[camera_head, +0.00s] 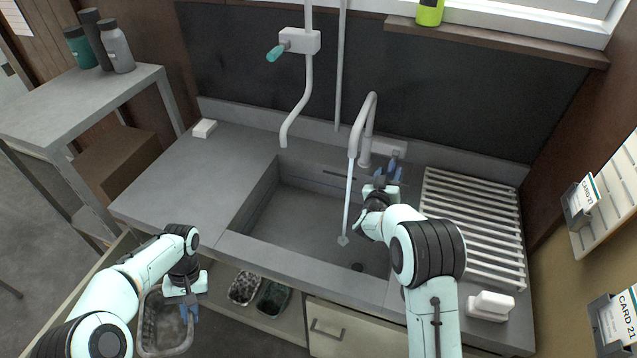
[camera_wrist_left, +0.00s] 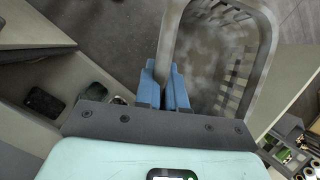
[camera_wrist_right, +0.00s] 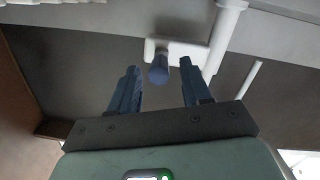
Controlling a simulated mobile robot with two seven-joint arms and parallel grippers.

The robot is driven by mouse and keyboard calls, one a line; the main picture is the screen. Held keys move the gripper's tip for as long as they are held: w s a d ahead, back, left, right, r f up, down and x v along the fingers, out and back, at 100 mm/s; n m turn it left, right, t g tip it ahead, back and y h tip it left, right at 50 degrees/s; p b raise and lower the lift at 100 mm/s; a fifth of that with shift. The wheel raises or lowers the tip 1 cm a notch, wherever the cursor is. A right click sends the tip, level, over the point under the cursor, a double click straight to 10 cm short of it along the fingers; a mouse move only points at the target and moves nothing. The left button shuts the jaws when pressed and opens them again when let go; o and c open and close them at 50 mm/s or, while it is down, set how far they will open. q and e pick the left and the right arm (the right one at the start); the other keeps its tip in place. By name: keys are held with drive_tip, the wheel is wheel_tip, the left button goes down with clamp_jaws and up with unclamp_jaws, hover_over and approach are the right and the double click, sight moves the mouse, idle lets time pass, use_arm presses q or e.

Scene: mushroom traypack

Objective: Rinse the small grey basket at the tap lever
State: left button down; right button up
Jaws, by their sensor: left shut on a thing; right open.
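The small grey basket (camera_head: 146,345) hangs low at the front left, outside the sink, and its slatted wall shows in the left wrist view (camera_wrist_left: 262,75). My left gripper (camera_wrist_left: 163,72) is shut on the basket's rim; it also shows in the head view (camera_head: 188,312). Water runs from the curved tap (camera_head: 371,112) in a thin stream (camera_head: 347,200) to the sink floor. My right gripper (camera_head: 387,172) is open beside the tap base. In the right wrist view the blue tap lever (camera_wrist_right: 158,70) lies ahead, between the open fingers (camera_wrist_right: 160,85); contact is not visible.
The sink basin (camera_head: 290,215) is empty apart from the stream. A white drying rack (camera_head: 472,225) lies right of it. A second pipe with a teal lever (camera_head: 277,52) is on the wall. Two small containers (camera_head: 243,288) (camera_head: 273,298) sit below the counter. The left counter (camera_head: 195,180) is mostly clear.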

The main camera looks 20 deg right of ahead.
drive_tip(key=v, duration=0.7)
drive_tip(key=shift+s+a+b, duration=0.15)
drive_tip(key=shift+b, duration=0.2)
drive_tip(key=shift+a, duration=0.1)
